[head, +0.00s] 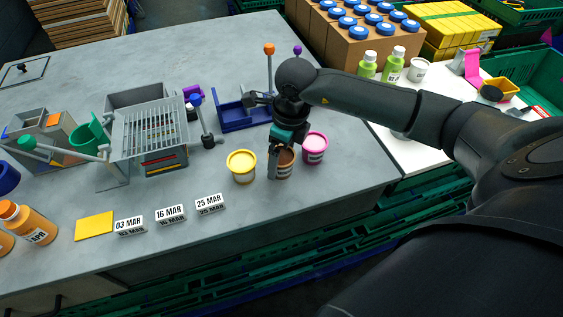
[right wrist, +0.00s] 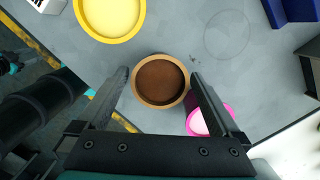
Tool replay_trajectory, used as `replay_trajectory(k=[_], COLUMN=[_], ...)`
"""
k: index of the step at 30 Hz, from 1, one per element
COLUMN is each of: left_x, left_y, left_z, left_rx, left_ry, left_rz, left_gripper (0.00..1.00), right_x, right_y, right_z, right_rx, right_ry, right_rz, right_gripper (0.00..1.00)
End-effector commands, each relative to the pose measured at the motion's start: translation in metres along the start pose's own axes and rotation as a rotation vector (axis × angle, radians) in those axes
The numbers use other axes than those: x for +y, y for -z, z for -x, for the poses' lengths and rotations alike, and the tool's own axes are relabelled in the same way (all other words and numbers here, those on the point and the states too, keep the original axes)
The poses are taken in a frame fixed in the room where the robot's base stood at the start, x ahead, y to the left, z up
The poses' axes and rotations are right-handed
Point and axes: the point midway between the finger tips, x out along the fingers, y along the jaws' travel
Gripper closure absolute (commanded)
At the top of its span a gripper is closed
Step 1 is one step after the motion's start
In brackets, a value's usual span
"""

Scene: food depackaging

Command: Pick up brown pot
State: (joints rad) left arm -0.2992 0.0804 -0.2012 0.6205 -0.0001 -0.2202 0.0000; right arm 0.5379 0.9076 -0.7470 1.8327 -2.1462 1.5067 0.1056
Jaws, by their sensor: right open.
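The brown pot (head: 284,166) stands upright on the grey counter, between a yellow pot (head: 241,165) and a pink pot (head: 314,147). My right gripper (head: 281,165) is over it from above, and its fingers hide part of the pot. In the right wrist view the brown pot (right wrist: 160,81) lies between the two open fingers of my right gripper (right wrist: 160,85), with the right finger close to its rim. The yellow pot (right wrist: 110,15) and the pink pot (right wrist: 207,120) flank it there. My left gripper cannot be made out in the head view.
Date blocks (head: 170,214) and a yellow card (head: 94,226) lie at the counter's front. A blue tray (head: 240,117) and a grey wire basket (head: 150,130) stand behind. The counter's front edge is near the pots. Bottles and boxes crowd the right side.

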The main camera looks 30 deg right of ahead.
Motion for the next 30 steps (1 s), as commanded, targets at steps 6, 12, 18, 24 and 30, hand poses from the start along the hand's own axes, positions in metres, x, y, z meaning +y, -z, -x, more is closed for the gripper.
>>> replay_trajectory(k=[6,12,18,24,30], left_x=[0.0,0.0,-0.0001,-0.0001,-0.0001], left_y=[0.0,-0.0001,-0.0002,-0.0004,-0.0005], left_z=[-0.0005,-0.0004,-0.0004,-0.0004,-0.0004], left_rx=[0.0,0.0,0.0,0.0,-0.001], left_ry=[0.0,0.0,0.0,0.0,0.0], left_rz=[0.0,0.001,0.001,0.002,0.002], left_gripper=[0.5,0.5,0.5,0.5,0.5], right_x=[0.0003,0.0002,0.0001,0.0,-0.0001], right_y=[0.0,0.0,-0.0001,-0.0001,-0.0002], right_z=[-0.0074,-0.007,-0.0067,-0.0066,-0.0065], right_rx=[0.0,0.0,0.0,0.0,-0.001], right_ry=[0.0,0.0,0.0,0.0,0.0], right_rz=[0.001,0.001,0.0,0.0,0.0], right_gripper=[0.0,0.11,0.34,0.56,0.79])
